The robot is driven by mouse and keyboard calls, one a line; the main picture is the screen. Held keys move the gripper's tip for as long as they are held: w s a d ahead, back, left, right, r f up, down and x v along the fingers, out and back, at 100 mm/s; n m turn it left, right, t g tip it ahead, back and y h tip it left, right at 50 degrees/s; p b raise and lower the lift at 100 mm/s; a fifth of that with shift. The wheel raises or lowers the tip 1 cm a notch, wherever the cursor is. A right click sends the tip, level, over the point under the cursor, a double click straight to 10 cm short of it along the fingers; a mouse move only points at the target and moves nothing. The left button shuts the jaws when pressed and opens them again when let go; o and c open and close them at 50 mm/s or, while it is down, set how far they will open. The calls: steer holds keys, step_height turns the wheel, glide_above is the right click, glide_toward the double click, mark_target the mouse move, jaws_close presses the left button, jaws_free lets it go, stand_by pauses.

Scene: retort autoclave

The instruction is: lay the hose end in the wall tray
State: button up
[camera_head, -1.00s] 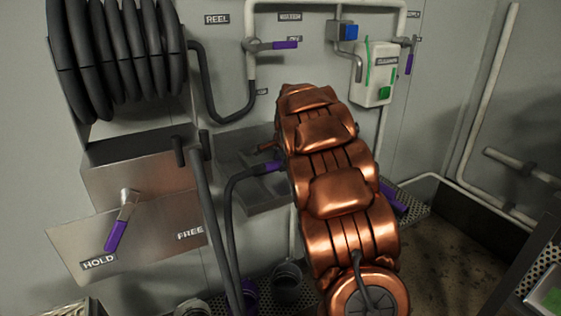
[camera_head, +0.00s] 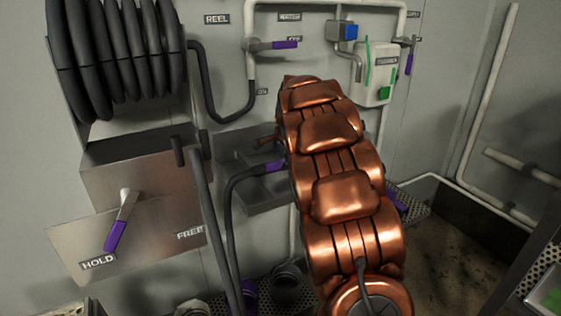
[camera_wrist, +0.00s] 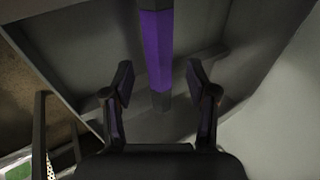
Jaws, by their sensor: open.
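The grey wall tray (camera_head: 268,200) is fixed to the wall left of my arm in the head view. The hose end (camera_head: 272,168), with a purple grip on a black hose, reaches into the tray and runs behind my arm. In the wrist view the purple hose end (camera_wrist: 156,45) comes down from the top, its dark tip over or on the grey tray floor; I cannot tell full contact. My gripper (camera_wrist: 160,82) is open, one finger on each side of the hose end's line, with gaps on both sides. My arm hides the gripper in the head view.
A hose reel (camera_head: 125,55) hangs at upper left above a HOLD/FREE plate with a purple-handled lever (camera_head: 120,222). A purple-handled valve (camera_head: 270,45) and a control box (camera_head: 375,75) are on the wall. A dark basin (camera_head: 460,225) lies at right.

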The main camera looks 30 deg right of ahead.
steer(key=v, duration=0.9)
steer(key=s+a+f+n+g+y, duration=0.1)
steer(key=s+a+f+n+g, duration=0.15)
steer(key=s+a+n, duration=0.45)
steer(key=s+a+f+n+g+y, duration=0.15)
steer(key=s+a+f, duration=0.25)
steer(key=s+a, duration=0.75)
steer(key=s+a+f+n+g, duration=0.1)
steer(key=s+a+f+n, duration=0.1)
steer(key=s, duration=0.6)
steer(key=s+a+f+n+g, duration=0.1)
steer(key=s+a+f+n, duration=0.2)
steer(key=s+n, duration=0.2)
steer(key=s+a+f+n+g, duration=0.2)
steer(key=s+a+f+n, duration=0.1)
steer(key=s, duration=0.8)
steer(key=shift+n+b, duration=0.3)
steer(key=shift+n, duration=0.15)
steer(key=shift+h, duration=0.25)
step_height(320, 180, up, 10)
steer(key=p, duration=1)
steer(key=shift+r, duration=0.25)
steer(key=shift+w, duration=0.1)
